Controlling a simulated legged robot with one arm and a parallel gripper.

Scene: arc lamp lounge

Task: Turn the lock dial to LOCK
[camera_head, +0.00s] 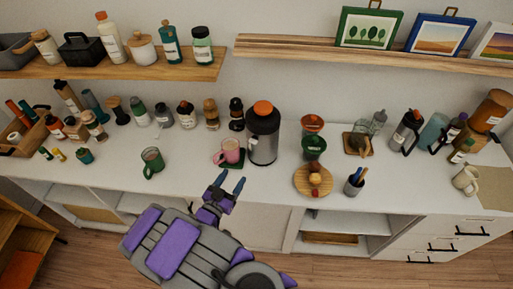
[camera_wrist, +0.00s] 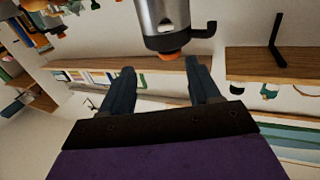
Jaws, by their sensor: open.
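A grey steel flask (camera_head: 262,145) with a dark upper body and an orange round top (camera_head: 263,107) stands upright on the white counter. No separate lock dial or LOCK marking can be read; I cannot tell whether the orange top is the dial. My gripper (camera_head: 231,182) is open and empty, in front of the flask and to its left, apart from it. In the wrist view the flask (camera_wrist: 163,15) appears upside down, its orange top (camera_wrist: 169,55) beyond and between my open fingertips (camera_wrist: 160,70), with a dark handle at its right.
A pink mug (camera_head: 230,150) stands close left of the flask, and a green mug (camera_head: 152,162) farther left. To the right are red and green drippers (camera_head: 313,146), a round wooden board (camera_head: 303,181) and a pen cup (camera_head: 354,183). Shelves (camera_head: 300,48) hang above. The counter front is partly clear.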

